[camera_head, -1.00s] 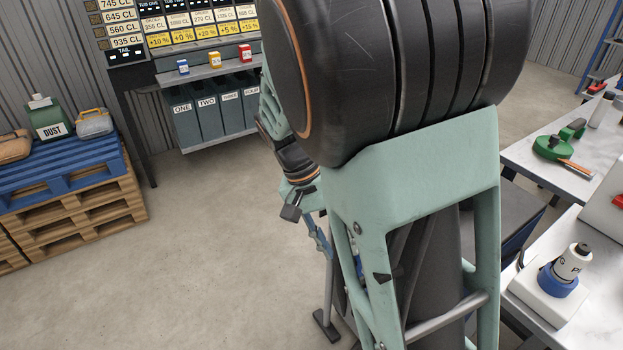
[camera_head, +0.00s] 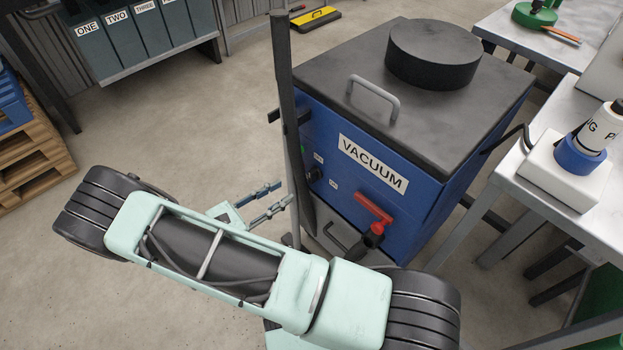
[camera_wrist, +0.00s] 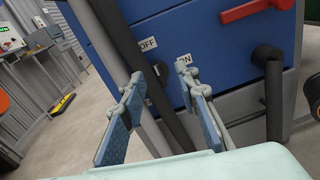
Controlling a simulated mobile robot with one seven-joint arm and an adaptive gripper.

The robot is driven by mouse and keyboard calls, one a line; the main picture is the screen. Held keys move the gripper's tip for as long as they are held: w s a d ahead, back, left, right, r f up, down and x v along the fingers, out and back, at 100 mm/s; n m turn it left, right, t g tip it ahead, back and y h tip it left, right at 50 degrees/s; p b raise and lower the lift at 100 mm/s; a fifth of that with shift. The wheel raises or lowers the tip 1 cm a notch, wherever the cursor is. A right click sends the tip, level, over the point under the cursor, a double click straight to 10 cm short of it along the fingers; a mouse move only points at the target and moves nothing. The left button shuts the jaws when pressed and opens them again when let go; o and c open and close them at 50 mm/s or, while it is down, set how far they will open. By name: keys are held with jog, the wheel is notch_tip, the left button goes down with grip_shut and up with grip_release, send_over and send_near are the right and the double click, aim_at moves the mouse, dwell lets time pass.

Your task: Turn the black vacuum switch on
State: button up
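The blue vacuum cabinet (camera_head: 420,205) with a VACUUM label stands right of my gripper. Its small black switch (camera_head: 315,174) is on the front face beside two small white labels. In the wrist view, the dark switch (camera_wrist: 161,72) shows partly, between the OFF label (camera_wrist: 148,45) and the ON label (camera_wrist: 184,61); its exact setting cannot be told. My gripper (camera_head: 284,192) is open and empty, left of the cabinet's front, its fingers pointing toward it. In the wrist view, the fingertips (camera_wrist: 162,84) lie apart to either side of the switch, seemingly short of the panel.
A dark upright tube (camera_head: 285,90) stands before the cabinet's front left edge, close to my fingers. A red handle (camera_head: 373,208) and a black pipe fitting (camera_head: 372,237) project from the front. A white table (camera_head: 520,205) is at right.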

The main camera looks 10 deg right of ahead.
aim_at(310, 176)
jog(key=w+d+f, duration=0.1)
jog(key=w+d, duration=0.1)
jog(key=d, duration=0.1)
jog(key=w+d+f+n+t+b, duration=0.1)
jog(key=w+d, duration=0.1)
jog(key=d, duration=0.1)
jog(key=w+d+f+n, duration=0.1)
jog(key=d, duration=0.2)
jog(key=shift+w+b, duration=0.4)
jog(key=shift+a, duration=0.1)
jog(key=shift+c, duration=0.6)
grip_shut()
